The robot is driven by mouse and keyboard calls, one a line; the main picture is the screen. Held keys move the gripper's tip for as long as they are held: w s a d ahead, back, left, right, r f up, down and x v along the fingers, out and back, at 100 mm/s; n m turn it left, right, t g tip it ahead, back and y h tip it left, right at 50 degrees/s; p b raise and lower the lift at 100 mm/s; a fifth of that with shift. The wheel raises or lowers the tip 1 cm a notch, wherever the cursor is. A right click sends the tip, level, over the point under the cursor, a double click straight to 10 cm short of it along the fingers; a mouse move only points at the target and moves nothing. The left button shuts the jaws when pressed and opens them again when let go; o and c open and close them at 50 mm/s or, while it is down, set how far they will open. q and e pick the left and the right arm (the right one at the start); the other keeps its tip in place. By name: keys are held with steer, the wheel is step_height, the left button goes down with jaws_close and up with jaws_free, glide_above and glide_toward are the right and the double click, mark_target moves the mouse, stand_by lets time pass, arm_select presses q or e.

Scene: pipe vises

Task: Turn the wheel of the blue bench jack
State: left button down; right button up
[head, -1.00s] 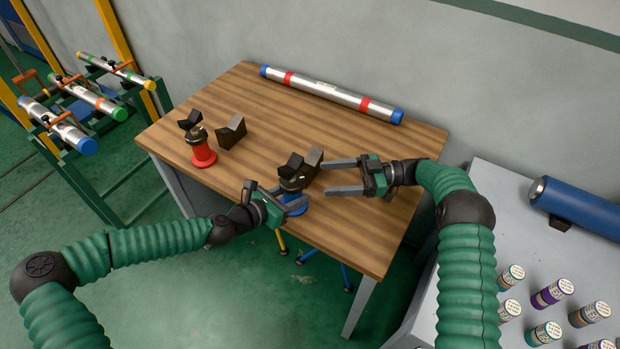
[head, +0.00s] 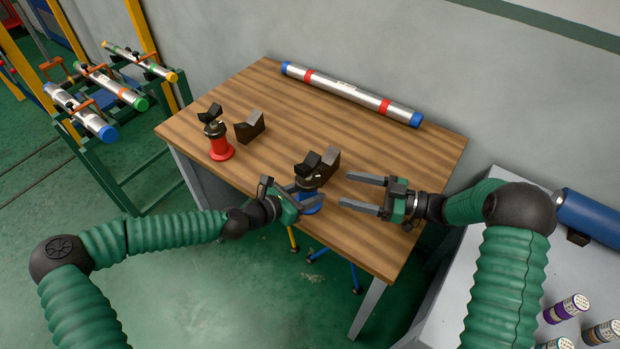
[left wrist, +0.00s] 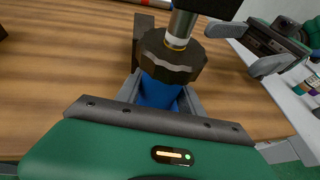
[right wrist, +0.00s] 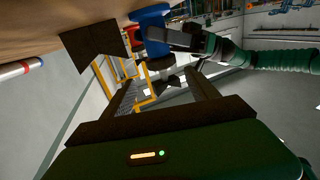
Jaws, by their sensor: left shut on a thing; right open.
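The blue bench jack (head: 311,204) stands near the table's front edge, with a dark V cradle (head: 308,164) on top. Its dark knurled wheel (left wrist: 172,58) shows in the left wrist view, above the blue body (left wrist: 159,92). My left gripper (head: 306,197) is shut on the blue body, below the wheel; the body hides part of its fingers. My right gripper (head: 345,190) is open and empty, to the right of the jack and apart from it. In the right wrist view the blue jack (right wrist: 150,28) and its cradle (right wrist: 168,84) lie beyond my open fingers.
A dark V-block (head: 328,162) stands close behind the blue jack. A red jack (head: 220,149) and another V-block (head: 250,127) stand further left. A pipe (head: 350,94) with red bands lies along the table's back. The table's middle is clear. A grey bench (head: 490,260) stands at right.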

mark_target(309, 178)
steer(key=x, duration=1.2)
steer(key=shift+s, duration=0.1)
steer(key=shift+d, duration=0.1)
steer(key=c, duration=1.1)
steer(key=n+g, duration=0.1)
steer(key=g, duration=0.1)
steer(key=n+g, duration=0.2)
steer(key=shift+w+f+g+y, duration=0.1)
steer(key=shift+w+g+y, duration=0.1)
steer(key=shift+g+y, duration=0.2)
steer(key=shift+n+g, duration=1.2)
steer(key=shift+g, duration=0.6)
